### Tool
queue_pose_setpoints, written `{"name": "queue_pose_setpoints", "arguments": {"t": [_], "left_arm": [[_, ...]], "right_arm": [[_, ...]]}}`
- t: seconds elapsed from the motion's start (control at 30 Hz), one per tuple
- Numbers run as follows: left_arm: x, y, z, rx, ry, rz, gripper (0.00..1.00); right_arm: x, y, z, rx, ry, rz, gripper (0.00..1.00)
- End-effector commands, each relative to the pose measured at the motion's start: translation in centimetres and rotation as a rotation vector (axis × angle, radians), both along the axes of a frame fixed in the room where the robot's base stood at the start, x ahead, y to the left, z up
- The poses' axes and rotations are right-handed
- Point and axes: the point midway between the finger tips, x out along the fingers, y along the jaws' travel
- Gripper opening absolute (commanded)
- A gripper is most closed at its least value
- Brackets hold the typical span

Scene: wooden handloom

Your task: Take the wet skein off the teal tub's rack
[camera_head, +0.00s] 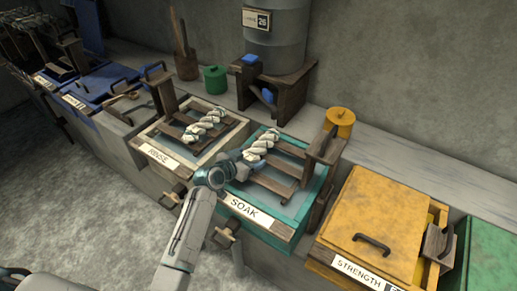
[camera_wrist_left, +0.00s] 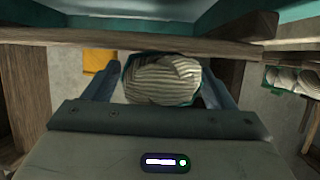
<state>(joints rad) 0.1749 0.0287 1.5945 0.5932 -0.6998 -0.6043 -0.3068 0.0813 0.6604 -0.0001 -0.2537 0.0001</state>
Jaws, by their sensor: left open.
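The teal tub (camera_head: 294,237), labelled SOAK, stands mid-row with a wooden rack (camera_head: 272,183) across it. A pale twisted skein (camera_head: 263,143) lies on the far left part of the rack. My left gripper (camera_head: 243,160) reaches in from the front, low at the skein's near end. In the left wrist view the skein's rounded, banded end (camera_wrist_left: 160,80) sits between the two open fingers. I cannot tell whether either finger touches it. The gripper hides the skein's near end in the head view. My right gripper is not seen.
A second skein (camera_head: 206,124) lies on the RINSE tub's rack, just left. The yellow STRENGTH box (camera_head: 372,222) is close on the right. A wooden post (camera_head: 323,145) rises at the teal tub's right back. A grey barrel (camera_head: 277,35) stands behind.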

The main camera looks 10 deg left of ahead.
Motion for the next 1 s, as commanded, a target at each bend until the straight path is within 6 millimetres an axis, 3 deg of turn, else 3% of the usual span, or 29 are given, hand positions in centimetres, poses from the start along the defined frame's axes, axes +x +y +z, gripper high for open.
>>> {"name": "queue_pose_setpoints", "arguments": {"t": [0.2,0.47,0.77,1.0], "left_arm": [[0.0,0.0,-0.1,0.0,0.0,0.0,0.78],[0.0,0.0,-0.1,-0.001,0.0,0.0,0.27],[0.0,0.0,0.1,0.0,-0.001,0.0,0.26],[0.1,0.0,1.8,0.0,-0.004,0.001,0.26]], "right_arm": [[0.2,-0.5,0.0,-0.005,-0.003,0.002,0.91],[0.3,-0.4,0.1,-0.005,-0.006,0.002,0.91],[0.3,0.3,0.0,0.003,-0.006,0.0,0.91],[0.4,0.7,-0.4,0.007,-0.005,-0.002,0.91]]}}
